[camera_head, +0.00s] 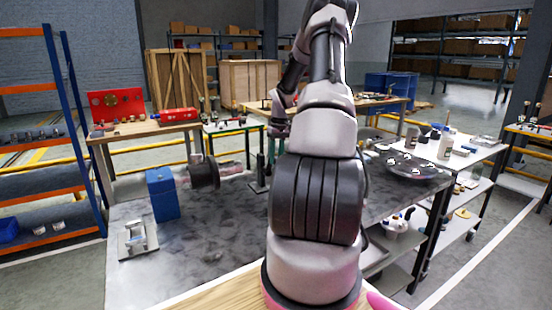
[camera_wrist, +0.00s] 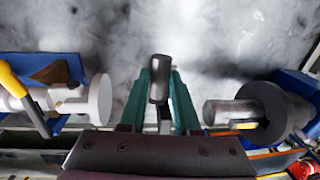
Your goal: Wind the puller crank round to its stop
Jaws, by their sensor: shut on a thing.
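My gripper (camera_wrist: 160,92) shows in the wrist view, with its two teal fingers closing in from the dark palm bar below. It is shut on a dark, rounded handle, which I take to be the grip of the puller crank (camera_wrist: 158,72). The handle's upper end stands out past the fingertips. The rest of the crank is mostly hidden by the fingers and palm. In the head view, my arm covers most of the gripper and the crank.
In the wrist view, a pale flanged shaft (camera_wrist: 88,98) lies left and a dark disc on a shaft (camera_wrist: 266,112) right, both close to the gripper. In the head view, a blue block (camera_head: 162,194) stands on the grey bench (camera_head: 195,255), with a metal bracket (camera_head: 137,240) nearby.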

